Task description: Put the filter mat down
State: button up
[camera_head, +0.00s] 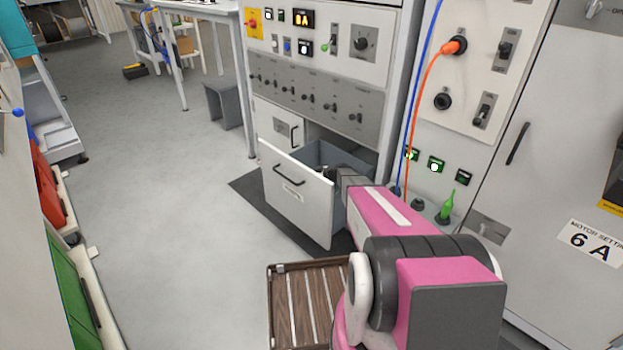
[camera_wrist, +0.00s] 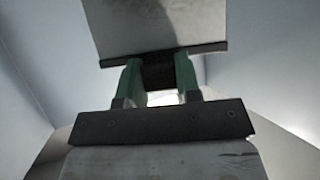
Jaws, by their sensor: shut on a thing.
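In the wrist view, my gripper (camera_wrist: 158,76) has two green fingers shut on a dark block-like part at the edge of a flat grey panel (camera_wrist: 158,24). I take this panel to be the filter mat; it has a dark strip along its near edge. Pale blue-grey walls flank it on both sides. In the head view, my pink and grey arm reaches into the open drawer (camera_head: 297,194) of the cabinet. My fingers and the held panel are mostly hidden there by the arm and drawer front. I cannot tell whether the panel touches the drawer floor.
A brown slatted wooden tray (camera_head: 284,309) is beside my arm at the bottom. The control cabinet (camera_head: 317,98) stands behind the drawer. Orange (camera_head: 419,90) and blue cables hang at its right. A grey stool (camera_head: 223,103) stands farther back.

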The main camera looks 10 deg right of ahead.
jog(key=o, duration=0.9)
jog(key=shift+s+d+r, duration=0.1)
jog(key=shift+s+r, duration=0.05)
jog(key=shift+r, duration=0.6)
jog(key=v, duration=0.7)
